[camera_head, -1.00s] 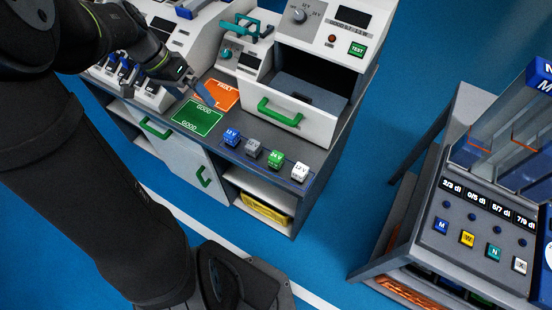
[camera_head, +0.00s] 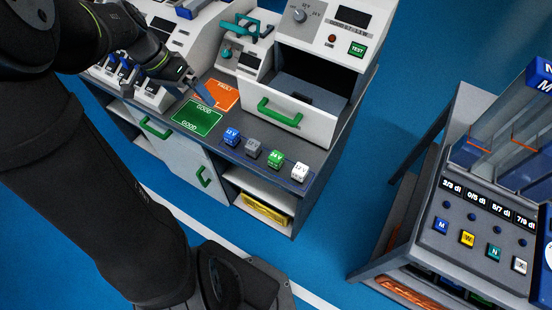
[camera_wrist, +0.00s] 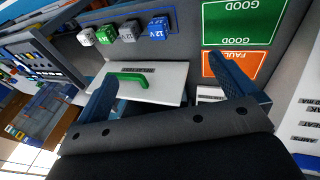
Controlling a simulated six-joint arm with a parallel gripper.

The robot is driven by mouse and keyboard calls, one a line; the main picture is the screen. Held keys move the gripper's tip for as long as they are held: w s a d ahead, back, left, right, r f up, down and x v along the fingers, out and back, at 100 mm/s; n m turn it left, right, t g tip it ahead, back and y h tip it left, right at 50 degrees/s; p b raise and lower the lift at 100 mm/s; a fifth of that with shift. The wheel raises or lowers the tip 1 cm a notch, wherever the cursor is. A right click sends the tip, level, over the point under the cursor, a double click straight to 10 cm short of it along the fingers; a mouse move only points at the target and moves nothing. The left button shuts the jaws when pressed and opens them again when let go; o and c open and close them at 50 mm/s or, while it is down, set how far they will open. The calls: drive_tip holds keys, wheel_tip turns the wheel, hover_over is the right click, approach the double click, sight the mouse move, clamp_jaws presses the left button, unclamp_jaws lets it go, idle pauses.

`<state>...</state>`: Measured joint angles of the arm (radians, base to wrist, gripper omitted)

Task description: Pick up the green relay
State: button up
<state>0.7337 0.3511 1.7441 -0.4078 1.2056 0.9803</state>
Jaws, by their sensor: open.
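The green relay (camera_head: 275,159) is a small green cube with a light top marked 24 V. It stands on the grey bench top in a row with a blue relay (camera_head: 232,136), a grey relay (camera_head: 253,147) and a white relay (camera_head: 299,171). In the wrist view the green relay (camera_wrist: 105,34) sits at the upper left, between the white and grey ones. My gripper (camera_head: 208,98) is over the bench by the orange fault mat, left of and apart from the relays. In the wrist view its two blue fingers (camera_wrist: 168,85) are spread wide with nothing between them.
The green GOOD mat (camera_head: 198,117) and orange FAULT mat (camera_head: 223,95) lie on the bench left of the relays. An open drawer with a green handle (camera_head: 279,113) juts out behind the relays. A tester with a green button (camera_head: 357,49) stands above it.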

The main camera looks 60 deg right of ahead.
drive_tip(key=c, duration=0.9)
drive_tip(key=t+h, duration=0.2)
drive_tip(key=t, duration=0.2)
hover_over(276, 157)
drive_tip(key=a, duration=0.6)
drive_tip(key=f, duration=0.1)
drive_tip(key=x, duration=1.1)
drive_tip(key=shift+s+d, duration=0.1)
drive_tip(key=shift+d, duration=0.2)
drive_tip(key=shift+x, duration=2.65)
